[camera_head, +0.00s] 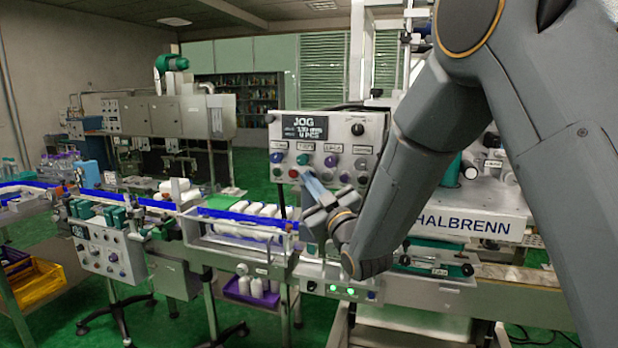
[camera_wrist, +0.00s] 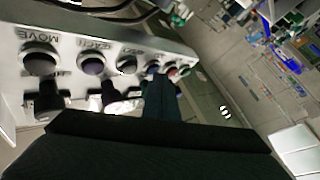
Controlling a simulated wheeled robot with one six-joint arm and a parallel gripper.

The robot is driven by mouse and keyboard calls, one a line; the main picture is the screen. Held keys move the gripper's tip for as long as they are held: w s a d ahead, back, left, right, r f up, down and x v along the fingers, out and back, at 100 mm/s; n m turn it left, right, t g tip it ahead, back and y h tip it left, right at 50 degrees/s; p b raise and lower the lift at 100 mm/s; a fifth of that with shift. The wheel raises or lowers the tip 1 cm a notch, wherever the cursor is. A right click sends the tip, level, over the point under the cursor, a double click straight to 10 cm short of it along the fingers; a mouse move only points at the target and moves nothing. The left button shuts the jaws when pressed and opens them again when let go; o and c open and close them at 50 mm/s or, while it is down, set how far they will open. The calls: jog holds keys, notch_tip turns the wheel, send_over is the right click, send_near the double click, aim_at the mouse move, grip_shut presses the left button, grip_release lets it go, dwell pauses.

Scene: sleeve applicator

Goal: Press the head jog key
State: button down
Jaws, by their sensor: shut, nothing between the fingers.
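The grey control panel (camera_head: 350,128) carries a small display reading JOG (camera_head: 304,127) and rows of round keys under small labels. I cannot read which key is the head jog key in the head view. My gripper (camera_head: 308,177) is shut and empty, its fingertips in front of the lower keys, near a red key (camera_head: 293,173). In the wrist view my gripper (camera_wrist: 160,84) points at the panel's key row. I cannot tell whether the fingertips touch a key.
Below runs a conveyor (camera_head: 235,217) with white bottles. A second button box (camera_head: 105,255) stands at the left.

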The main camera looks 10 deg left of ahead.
jog(key=shift+s, duration=0.1)
dwell(0.3)
jog(key=shift+s, duration=0.7)
jog(key=shift+s, duration=0.1)
jog(key=s, duration=0.4)
jog(key=shift+s+a, duration=0.25)
jog(key=shift+s, duration=0.15)
dwell(0.3)
